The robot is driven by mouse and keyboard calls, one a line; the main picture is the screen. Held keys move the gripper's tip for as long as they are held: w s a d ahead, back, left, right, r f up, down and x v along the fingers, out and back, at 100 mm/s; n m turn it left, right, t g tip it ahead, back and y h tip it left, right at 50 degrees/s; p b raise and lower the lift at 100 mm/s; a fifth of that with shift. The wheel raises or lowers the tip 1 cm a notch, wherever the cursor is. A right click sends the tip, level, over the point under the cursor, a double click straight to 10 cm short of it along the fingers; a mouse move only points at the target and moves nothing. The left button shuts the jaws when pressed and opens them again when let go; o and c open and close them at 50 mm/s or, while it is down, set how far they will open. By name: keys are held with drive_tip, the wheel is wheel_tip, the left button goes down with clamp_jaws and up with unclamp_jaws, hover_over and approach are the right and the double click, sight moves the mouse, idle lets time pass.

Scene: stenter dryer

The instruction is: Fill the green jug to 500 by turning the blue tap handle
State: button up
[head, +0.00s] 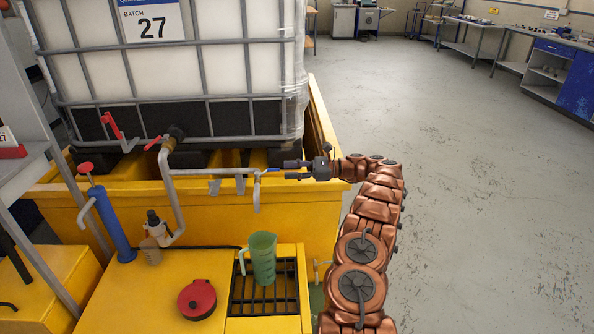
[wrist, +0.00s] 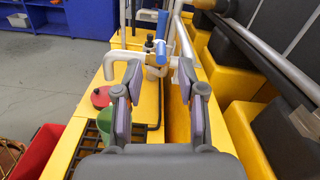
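The blue tap handle (head: 273,170) is at the right end of the grey pipe, beside its downturned spout (head: 256,195). In the wrist view the handle (wrist: 161,42) lies ahead, between the lines of my fingers. My gripper (head: 291,170) is open and empty, just right of the handle; no contact shows. Its two fingers also show apart in the wrist view (wrist: 161,88). The green jug (head: 263,258) stands upright on the black grate (head: 240,302) below the spout. In the wrist view my left finger partly hides the jug (wrist: 104,124). I cannot read its marks or any level.
A large white caged tank (head: 225,70) stands behind the pipe. A red-handled valve (head: 153,142), a blue hand pump (head: 114,232), a spray bottle (head: 157,228) and a red lid (head: 197,299) are to the left. Open floor (head: 470,190) lies to the right.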

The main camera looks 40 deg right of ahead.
sight(276, 170)
drive_tip(key=shift+x, duration=2.6)
drive_tip(key=shift+c, duration=0.2)
clamp_jaws()
